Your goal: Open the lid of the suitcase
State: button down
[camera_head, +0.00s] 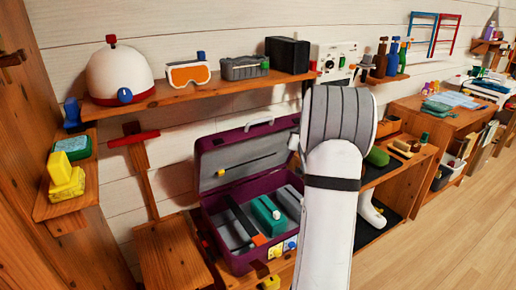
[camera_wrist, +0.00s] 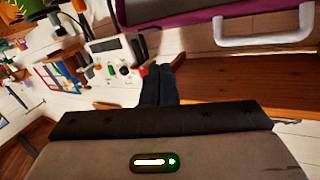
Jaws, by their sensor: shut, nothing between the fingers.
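The purple suitcase (camera_head: 210,158) stands on a low wooden shelf in the head view. Its lid is raised steeply, showing a grey lining, and a grey handle (camera_head: 258,122) is on the lid's top edge. The open base holds a green case (camera_head: 268,215) and other items. In the wrist view the purple edge (camera_wrist: 190,14) and the pale handle (camera_wrist: 265,42) show at the top right. My gripper (camera_wrist: 161,72) is shut and empty, below and left of the handle in that view, apart from it. My arm hides the gripper and the suitcase's right side in the head view.
A wooden shelf unit with a white boot (camera_head: 370,212) stands at right. The floor (camera_head: 440,235) at the lower right is clear.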

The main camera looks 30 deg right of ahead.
jog(key=s+a+f+n+t+y+b, duration=0.1)
jog(key=s+a+n+t+y+b, duration=0.1)
jog(key=a+n+t+y, duration=0.3)
jog(key=s+a+f+n+y+b, duration=0.2)
jog(key=a+n+y+b, duration=0.15)
jog(key=a, duration=0.25)
jog(key=p, duration=0.2)
send_near(253, 124)
jog(key=shift+m, duration=0.25)
jog(key=x, duration=0.7)
jog(key=shift+d, duration=0.1)
